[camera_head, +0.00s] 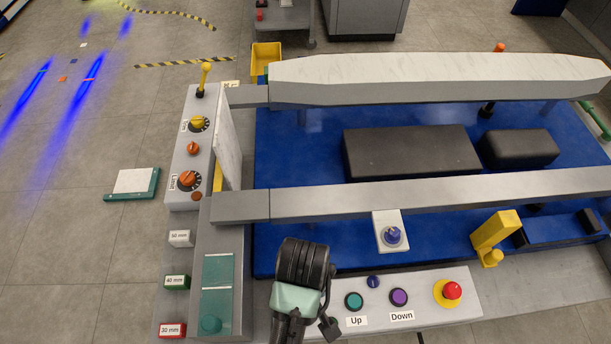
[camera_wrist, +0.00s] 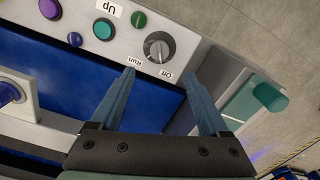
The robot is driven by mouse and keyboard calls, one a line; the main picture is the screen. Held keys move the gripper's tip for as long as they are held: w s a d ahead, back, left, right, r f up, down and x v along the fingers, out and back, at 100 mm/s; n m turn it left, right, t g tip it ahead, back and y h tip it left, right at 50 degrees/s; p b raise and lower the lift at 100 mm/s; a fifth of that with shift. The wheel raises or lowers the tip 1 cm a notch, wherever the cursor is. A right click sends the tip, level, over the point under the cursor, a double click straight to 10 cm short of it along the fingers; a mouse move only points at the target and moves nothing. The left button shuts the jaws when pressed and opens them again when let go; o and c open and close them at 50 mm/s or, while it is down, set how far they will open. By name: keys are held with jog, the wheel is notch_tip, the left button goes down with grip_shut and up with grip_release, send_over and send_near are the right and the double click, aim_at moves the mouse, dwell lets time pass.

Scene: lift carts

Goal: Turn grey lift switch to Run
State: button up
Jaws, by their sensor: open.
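The grey lift switch (camera_wrist: 158,46) is a round dark-grey knob on the light panel in the wrist view, with a "Run" label (camera_wrist: 135,62) and an "Off" label (camera_wrist: 165,74) beside it. Its mark appears to point toward Off. My gripper (camera_wrist: 160,72) is open and empty, with its two blue fingers apart and their tips just short of the knob in the picture. The knob lies between the lines of the fingers; I see no contact. In the head view my wrist covers this end of the panel, and the switch is hidden.
The panel (camera_head: 435,320) also carries the green Up button (camera_head: 354,301), the purple Down button (camera_head: 399,297), a small blue knob (camera_head: 373,282) and a red stop button (camera_head: 452,291) on yellow. A grey rail (camera_head: 430,199) crosses beyond.

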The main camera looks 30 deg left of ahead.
notch_tip(320, 180, down, 11)
jog(key=shift+f, duration=0.2)
dwell(0.3)
grip_shut()
